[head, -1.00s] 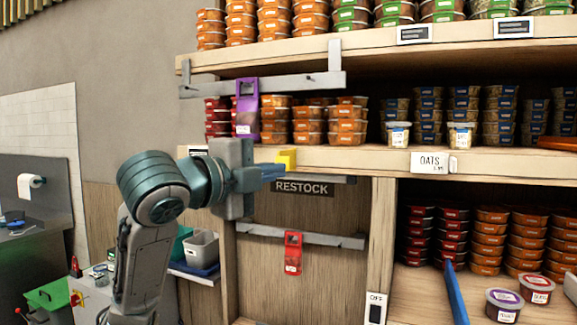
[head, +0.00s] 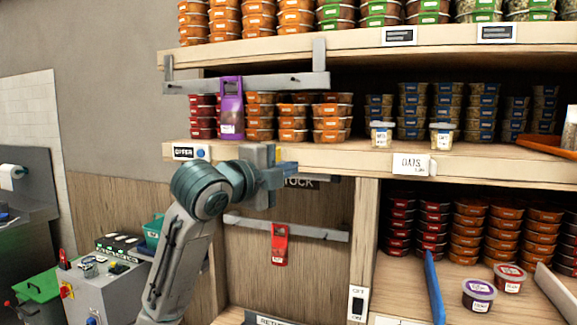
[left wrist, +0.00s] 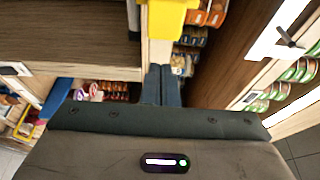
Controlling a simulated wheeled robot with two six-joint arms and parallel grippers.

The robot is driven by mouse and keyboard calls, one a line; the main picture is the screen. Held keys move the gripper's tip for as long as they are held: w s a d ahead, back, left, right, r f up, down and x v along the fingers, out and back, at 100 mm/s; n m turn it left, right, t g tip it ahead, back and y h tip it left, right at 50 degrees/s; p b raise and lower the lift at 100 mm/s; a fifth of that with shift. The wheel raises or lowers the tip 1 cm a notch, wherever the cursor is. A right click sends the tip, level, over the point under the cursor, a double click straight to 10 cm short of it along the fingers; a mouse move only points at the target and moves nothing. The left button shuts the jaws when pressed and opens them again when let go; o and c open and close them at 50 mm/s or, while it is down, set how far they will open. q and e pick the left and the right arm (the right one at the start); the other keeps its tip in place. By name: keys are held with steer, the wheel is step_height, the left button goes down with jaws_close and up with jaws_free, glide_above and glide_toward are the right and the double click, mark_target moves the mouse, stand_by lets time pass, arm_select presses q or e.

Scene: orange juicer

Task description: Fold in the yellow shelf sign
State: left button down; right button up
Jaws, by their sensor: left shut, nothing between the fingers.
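The yellow shelf sign (left wrist: 172,18) shows at the top of the left wrist view, by the shelf edge, just beyond my fingertips. My right gripper is not in view.
A grey rail with a purple tag (head: 231,108) hangs above the gripper. A lower rail carries a red tag (head: 279,244). The OATS sign (head: 412,164) is farther right on the shelf edge. Several food tubs fill the shelves. A blue divider (head: 434,288) stands at lower right.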

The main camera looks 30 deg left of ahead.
arm_select(q)
steer(key=shift+s+a, duration=0.15)
steer(key=shift+a, duration=0.5)
steer(key=shift+s+a, duration=0.15)
steer(key=shift+a, duration=0.45)
